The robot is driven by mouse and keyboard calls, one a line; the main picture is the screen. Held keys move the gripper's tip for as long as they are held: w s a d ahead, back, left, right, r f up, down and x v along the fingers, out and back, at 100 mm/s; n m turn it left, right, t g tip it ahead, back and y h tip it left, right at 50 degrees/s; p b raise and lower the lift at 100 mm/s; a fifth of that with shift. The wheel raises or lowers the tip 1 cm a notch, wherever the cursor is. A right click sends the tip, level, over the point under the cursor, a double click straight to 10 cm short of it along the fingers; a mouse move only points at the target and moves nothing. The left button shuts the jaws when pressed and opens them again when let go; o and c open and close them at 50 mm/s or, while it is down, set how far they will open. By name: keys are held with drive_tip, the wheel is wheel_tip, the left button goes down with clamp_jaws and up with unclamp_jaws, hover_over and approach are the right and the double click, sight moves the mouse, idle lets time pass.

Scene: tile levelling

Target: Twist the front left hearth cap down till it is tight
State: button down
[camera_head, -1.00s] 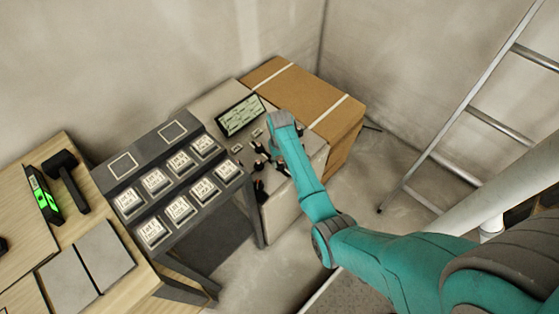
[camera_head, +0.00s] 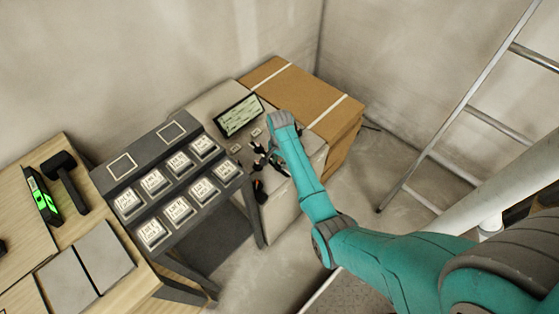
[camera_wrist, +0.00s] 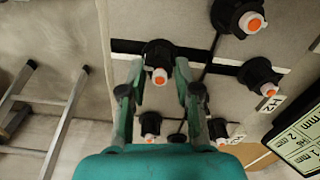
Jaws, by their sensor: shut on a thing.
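In the wrist view, a black cap with an orange-and-white tip (camera_wrist: 158,60) stands between the fingers of my gripper (camera_wrist: 159,72), which is shut on it. Other similar caps show: one at the upper right (camera_wrist: 250,20), one beside the H2 label (camera_wrist: 259,76), and two nearer my wrist, one on the left (camera_wrist: 150,126) and one on the right (camera_wrist: 218,130). The held cap's own label is not visible, and its seating is hidden. In the head view my gripper (camera_head: 271,160) is low over the light bench, its fingers partly covering the caps.
A lit display (camera_head: 239,116) stands at the bench's back; it also shows in the wrist view (camera_wrist: 302,138). A grey rack of labelled blocks (camera_head: 165,180) is to the left. A cardboard box (camera_head: 290,85) lies behind, and a ladder (camera_head: 460,105) leans at the right.

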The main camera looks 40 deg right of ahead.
sight(280, 163)
drive_tip(key=m, duration=0.5)
drive_tip(key=shift+s+m, duration=0.1)
drive_tip(key=shift+m, duration=2.3)
drive_tip(key=c, duration=0.8)
unclamp_jaws()
wheel_tip(280, 163, up, 12)
drive_tip(key=shift+s, duration=0.1)
